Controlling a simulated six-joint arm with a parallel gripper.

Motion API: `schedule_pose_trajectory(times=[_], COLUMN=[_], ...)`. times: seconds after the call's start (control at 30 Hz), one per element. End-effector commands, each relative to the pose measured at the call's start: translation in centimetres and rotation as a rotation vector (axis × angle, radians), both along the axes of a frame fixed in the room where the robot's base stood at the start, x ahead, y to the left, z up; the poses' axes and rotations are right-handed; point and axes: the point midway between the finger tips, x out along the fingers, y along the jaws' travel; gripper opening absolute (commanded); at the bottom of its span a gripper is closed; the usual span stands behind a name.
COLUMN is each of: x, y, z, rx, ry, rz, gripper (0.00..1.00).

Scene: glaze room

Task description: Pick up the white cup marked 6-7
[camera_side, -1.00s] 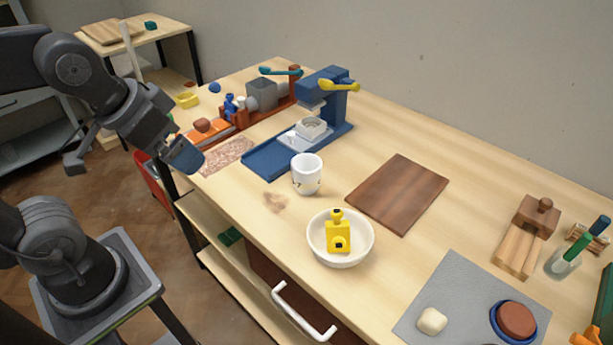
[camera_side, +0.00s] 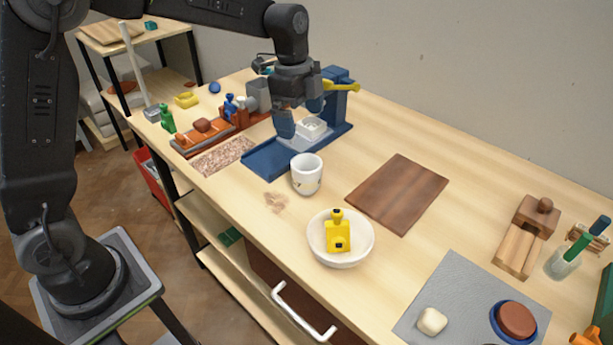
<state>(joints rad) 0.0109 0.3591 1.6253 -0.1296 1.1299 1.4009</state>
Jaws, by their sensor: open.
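The white cup (camera_side: 306,178) stands upright on the wooden table, between the blue press and the white bowl. Small dark marks show low on its side, too small to read fully. My gripper (camera_side: 303,122) points down above and behind the cup in the picture, in front of the blue press. It is open, with nothing seen between its fingers, and is apart from the cup.
A blue press (camera_side: 338,108) with a yellow lever stands behind the cup. A brown board (camera_side: 398,192) lies to the right. Bare table surrounds the cup's right side.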

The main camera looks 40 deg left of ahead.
Motion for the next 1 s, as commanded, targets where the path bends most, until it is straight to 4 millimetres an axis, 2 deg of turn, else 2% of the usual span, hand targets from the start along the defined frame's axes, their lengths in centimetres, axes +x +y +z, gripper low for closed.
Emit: schedule_pose_trajectory(times=[0.17, 0.4, 0.5, 0.73, 1.0], x=[0.3, 0.3, 0.3, 0.3, -0.1], y=[-0.3, -0.8, -1.0, -1.2, -1.8], z=[-2.0, -6.6, -7.9, -9.4, -13.2], rx=[-0.001, -0.001, 0.0, -0.001, 0.001], ry=[0.008, 0.008, 0.007, 0.006, 0.006], rz=[-0.021, -0.019, -0.019, -0.018, -0.017], gripper=[0.99, 0.99, 0.99, 0.99, 0.99])
